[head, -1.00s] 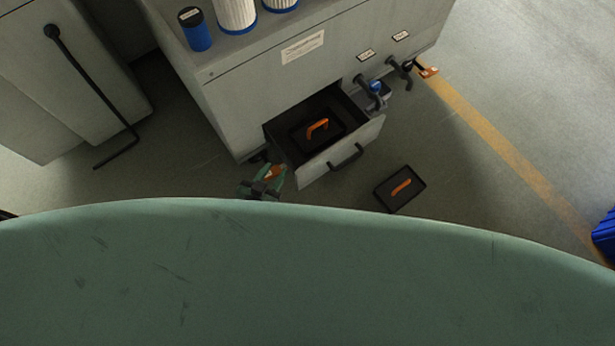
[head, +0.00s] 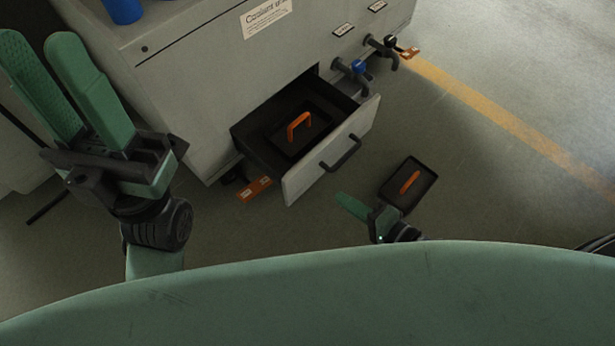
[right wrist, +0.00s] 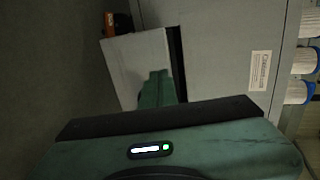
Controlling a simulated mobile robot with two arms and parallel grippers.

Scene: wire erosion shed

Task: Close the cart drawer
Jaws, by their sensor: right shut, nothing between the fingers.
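The grey cart's drawer (head: 332,150) is pulled well out, its dark inside open to view. A dark handle (head: 341,154) sits on its front. Inside lies a black case with an orange handle (head: 298,124). My right gripper (head: 345,201) is shut and empty, low in front of the drawer, its tip apart from the handle in the head view. In the right wrist view the drawer front (right wrist: 128,62) shows behind the green fingers (right wrist: 156,86); contact cannot be told. My left gripper (head: 38,52) is large at the left, fingers apart and empty.
A black tray with an orange handle (head: 408,183) lies on the floor just beyond my right gripper. Two valves (head: 357,68) stick out of the cart above the drawer. An orange bracket (head: 254,189) is at the cart's foot.

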